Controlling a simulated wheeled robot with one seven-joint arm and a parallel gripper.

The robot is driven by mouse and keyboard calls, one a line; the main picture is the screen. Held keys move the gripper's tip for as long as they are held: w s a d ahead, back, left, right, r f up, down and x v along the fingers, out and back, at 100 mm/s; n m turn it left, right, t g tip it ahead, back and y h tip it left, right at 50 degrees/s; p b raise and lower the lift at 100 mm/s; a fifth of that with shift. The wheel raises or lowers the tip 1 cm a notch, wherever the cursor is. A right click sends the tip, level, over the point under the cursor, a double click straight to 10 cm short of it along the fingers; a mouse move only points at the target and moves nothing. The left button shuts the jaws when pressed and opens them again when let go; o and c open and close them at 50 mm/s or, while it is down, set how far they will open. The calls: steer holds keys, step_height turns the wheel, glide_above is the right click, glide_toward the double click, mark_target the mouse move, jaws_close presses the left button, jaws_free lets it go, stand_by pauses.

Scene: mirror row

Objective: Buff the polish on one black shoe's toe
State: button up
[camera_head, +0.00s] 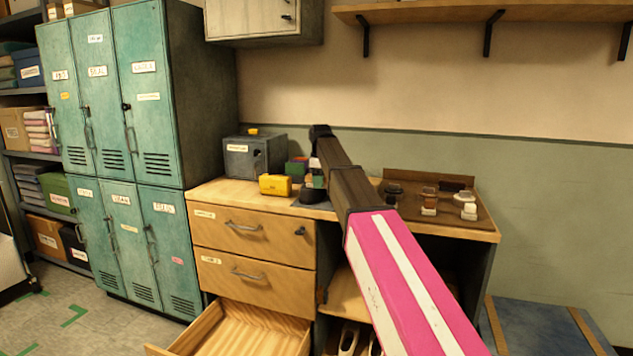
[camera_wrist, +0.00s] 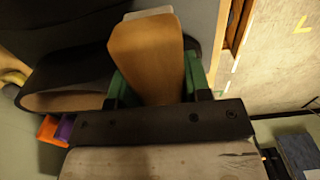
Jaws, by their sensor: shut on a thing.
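In the wrist view, my gripper (camera_wrist: 158,82) has green fingers shut on a tan wooden brush (camera_wrist: 147,55). The brush's underside is mostly hidden, with a pale edge at its far end. A black shoe (camera_wrist: 65,80) with a tan opening lies just left of the brush. I cannot tell whether the brush touches it. In the head view, the dark shoe (camera_head: 312,197) sits near the front edge of the wooden counter (camera_head: 215,188). My arm covers most of my gripper there. The shoe's toe and its polish cannot be made out.
A yellow box (camera_head: 275,185) and a grey metal box (camera_head: 254,157) stand left of the shoe. A brown tray (camera_head: 470,217) with several small items is at the counter's right. A lower drawer (camera_head: 240,330) hangs open and empty. Teal lockers (camera_head: 150,90) stand at left.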

steer(key=shift+r, duration=3.05)
steer(key=shift+r, duration=1.5)
